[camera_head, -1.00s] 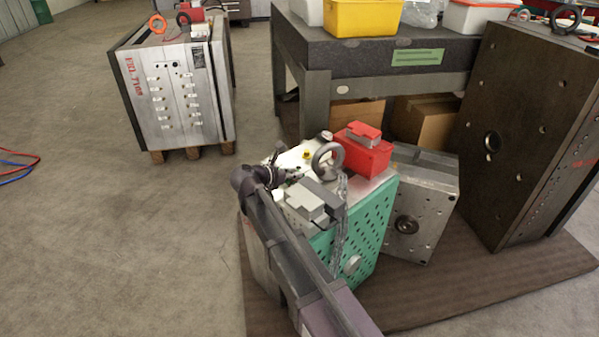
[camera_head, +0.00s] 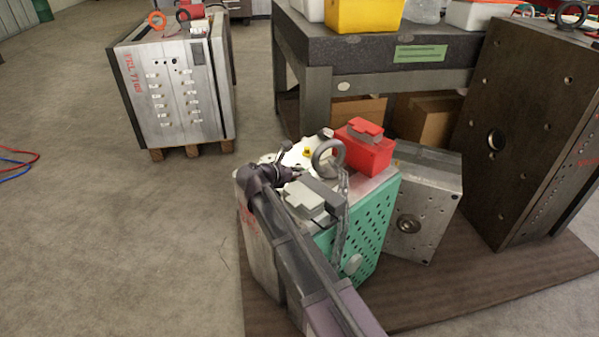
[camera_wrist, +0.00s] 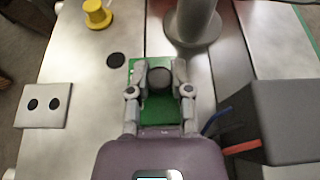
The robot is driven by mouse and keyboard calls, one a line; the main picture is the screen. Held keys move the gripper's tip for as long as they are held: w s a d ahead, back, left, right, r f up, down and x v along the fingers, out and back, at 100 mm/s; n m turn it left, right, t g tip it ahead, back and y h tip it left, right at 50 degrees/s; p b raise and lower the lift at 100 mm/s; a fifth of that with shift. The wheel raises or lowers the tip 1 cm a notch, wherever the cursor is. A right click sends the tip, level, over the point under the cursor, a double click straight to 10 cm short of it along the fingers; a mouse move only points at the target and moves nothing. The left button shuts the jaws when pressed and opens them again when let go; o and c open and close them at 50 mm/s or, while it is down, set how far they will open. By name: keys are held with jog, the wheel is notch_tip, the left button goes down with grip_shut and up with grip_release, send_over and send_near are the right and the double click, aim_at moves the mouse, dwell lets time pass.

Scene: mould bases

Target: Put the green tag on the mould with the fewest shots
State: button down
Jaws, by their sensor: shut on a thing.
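The green tag (camera_wrist: 158,113) is a flat green plate with a dark round knob, seen in the wrist view. My gripper (camera_wrist: 160,88) is shut on the knob, its fingers on either side. The tag is over the bare metal top of the teal-sided mould (camera_head: 372,225); I cannot tell if it touches. In the head view my gripper (camera_head: 284,157) is above that top, left of the lifting ring, and the tag is hidden. Other moulds are the steel one on a pallet (camera_head: 180,95), a grey one (camera_head: 432,190) and a large dark one (camera_head: 520,125). Their shot counts are not readable.
On the teal-sided mould stand a lifting ring (camera_head: 328,153), a red block (camera_head: 362,153), grey blocks (camera_head: 308,197) and a yellow knob (camera_wrist: 97,13). A dark grey block (camera_wrist: 285,118) is close right of my gripper. A table (camera_head: 385,55) stands behind.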

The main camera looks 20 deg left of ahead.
jog(key=shift+f, duration=0.15)
jog(key=c, duration=0.5)
grip_release()
jog(key=shift+c, duration=0.2)
jog(key=shift+r, duration=0.25)
jog(key=shift+s+a+r+p, duration=0.15)
jog(key=shift+s+p, duration=0.05)
jog(key=shift+p, duration=0.1)
jog(key=p+v, duration=0.3)
jog(key=v, duration=0.6)
jog(key=shift+s+a+r+p, duration=0.15)
jog(key=shift+s+p, duration=0.15)
jog(key=shift+p, duration=0.1)
jog(key=shift+v, duration=0.85)
